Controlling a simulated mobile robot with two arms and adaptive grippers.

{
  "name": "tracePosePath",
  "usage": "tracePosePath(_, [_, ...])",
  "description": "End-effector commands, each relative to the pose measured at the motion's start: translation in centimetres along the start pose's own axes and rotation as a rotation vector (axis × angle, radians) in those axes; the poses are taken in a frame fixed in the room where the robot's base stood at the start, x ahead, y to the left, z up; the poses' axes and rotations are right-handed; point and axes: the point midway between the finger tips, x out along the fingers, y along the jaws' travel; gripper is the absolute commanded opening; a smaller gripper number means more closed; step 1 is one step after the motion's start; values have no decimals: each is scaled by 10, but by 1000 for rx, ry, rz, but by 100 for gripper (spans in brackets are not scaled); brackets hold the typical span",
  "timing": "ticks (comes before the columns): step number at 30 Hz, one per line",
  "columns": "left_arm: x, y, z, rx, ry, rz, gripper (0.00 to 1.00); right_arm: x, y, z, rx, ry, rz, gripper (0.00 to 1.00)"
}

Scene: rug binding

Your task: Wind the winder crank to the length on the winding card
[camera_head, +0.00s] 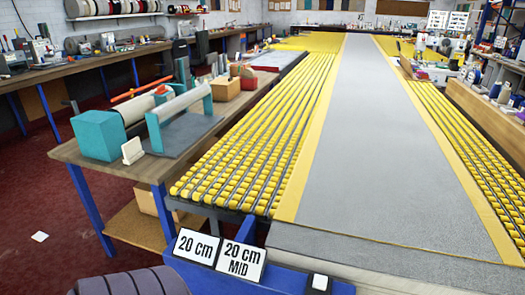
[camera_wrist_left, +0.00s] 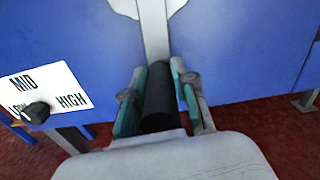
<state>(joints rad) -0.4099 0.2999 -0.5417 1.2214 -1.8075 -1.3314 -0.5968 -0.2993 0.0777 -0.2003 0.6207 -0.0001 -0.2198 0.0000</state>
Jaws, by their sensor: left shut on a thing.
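In the left wrist view my left gripper (camera_wrist_left: 159,75) is shut around a black cylindrical handle (camera_wrist_left: 160,100), with a teal-padded finger on either side. A pale crank arm (camera_wrist_left: 154,30) runs up from behind the handle, against a blue panel (camera_wrist_left: 230,50). In the head view two white cards stand side by side on a blue front: one reads "20 cm" (camera_head: 197,247), the other "20 cm MID" (camera_head: 240,262). My left gripper and the crank are out of the head view. My right gripper is in neither view.
A white plate (camera_wrist_left: 62,95) marked MID, HIGH and a partly covered LOW carries a black knob (camera_wrist_left: 35,113). A long grey rug strip (camera_head: 370,150) with yellow edges lies over yellow rollers (camera_head: 235,170). A wooden bench (camera_head: 130,165) with a teal device (camera_head: 97,137) stands left.

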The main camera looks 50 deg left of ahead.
Motion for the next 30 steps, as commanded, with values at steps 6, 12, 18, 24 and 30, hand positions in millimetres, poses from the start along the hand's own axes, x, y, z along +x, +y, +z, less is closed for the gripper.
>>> tracePosePath(6, [1, 7, 1, 4, -4, 13, 35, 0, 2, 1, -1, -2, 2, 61])
tracePosePath(12, [1, 4, 1, 2, -4, 9, 52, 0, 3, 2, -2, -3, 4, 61])
tracePosePath(18, [0, 2, 1, 0, -3, 6, 52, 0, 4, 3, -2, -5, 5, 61])
tracePosePath(24, [-18, 2, 0, 0, -1, 4, 52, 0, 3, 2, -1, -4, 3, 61])
tracePosePath(30, [-61, 3, -1, 1, 2, 6, 52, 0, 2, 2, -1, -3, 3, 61])
